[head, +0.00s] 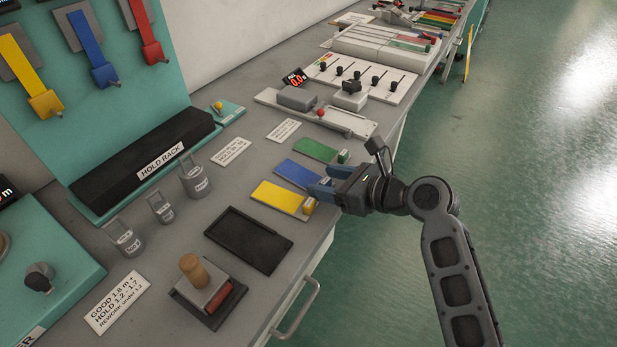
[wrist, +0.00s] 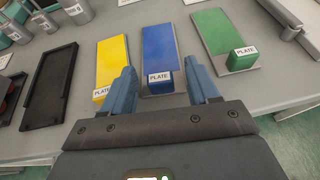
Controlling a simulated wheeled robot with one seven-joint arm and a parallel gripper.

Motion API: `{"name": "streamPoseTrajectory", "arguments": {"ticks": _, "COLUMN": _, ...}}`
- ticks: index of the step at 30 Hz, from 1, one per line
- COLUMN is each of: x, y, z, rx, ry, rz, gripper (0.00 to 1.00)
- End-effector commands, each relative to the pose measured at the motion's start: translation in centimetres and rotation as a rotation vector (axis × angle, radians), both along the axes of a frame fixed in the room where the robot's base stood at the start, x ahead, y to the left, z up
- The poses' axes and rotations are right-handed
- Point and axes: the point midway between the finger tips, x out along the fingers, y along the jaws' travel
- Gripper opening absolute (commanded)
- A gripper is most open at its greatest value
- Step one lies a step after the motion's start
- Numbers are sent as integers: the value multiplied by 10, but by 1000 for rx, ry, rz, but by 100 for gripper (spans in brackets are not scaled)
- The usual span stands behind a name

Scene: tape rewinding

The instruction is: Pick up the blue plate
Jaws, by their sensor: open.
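The blue plate (head: 293,172) lies flat on the grey bench between a yellow plate (head: 278,196) and a green plate (head: 315,149). In the wrist view the blue plate (wrist: 161,52) runs away from me, with its raised blue block labelled PLATE (wrist: 159,83) at the near end. My gripper (head: 322,188) is at the bench's front edge, at the near end of the blue plate. In the wrist view its two blue fingers (wrist: 162,88) are apart, one on each side of the labelled block, with nothing held. Whether they touch the block cannot be told.
The yellow plate (wrist: 112,65) and green plate (wrist: 222,40) lie close on either side. A black tray (head: 248,240) and a wooden-handled stamp-like tool (head: 208,285) are nearer on the bench. A black hold rack (head: 143,160) stands at the back. The floor at right is clear.

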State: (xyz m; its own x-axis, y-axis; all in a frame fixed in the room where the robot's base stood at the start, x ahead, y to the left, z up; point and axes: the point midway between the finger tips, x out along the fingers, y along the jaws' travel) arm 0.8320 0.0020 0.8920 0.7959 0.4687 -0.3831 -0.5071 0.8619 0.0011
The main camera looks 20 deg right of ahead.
Motion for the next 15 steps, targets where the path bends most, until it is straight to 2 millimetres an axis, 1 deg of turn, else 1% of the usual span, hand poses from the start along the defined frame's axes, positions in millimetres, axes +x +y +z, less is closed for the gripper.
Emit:
{"name": "streamPoseTrajectory", "arguments": {"ticks": 5, "x": 0, "y": 0, "z": 0, "rx": -1, "ry": 0, "rz": 0, "gripper": 60}}
{"name": "streamPoseTrajectory", "arguments": {"ticks": 6, "x": 0, "y": 0, "z": 0, "rx": -1, "ry": 0, "rz": 0, "gripper": 58}}
{"name": "streamPoseTrajectory", "arguments": {"ticks": 15, "x": 0, "y": 0, "z": 0, "rx": -1, "ry": 0, "rz": 0, "gripper": 29}}
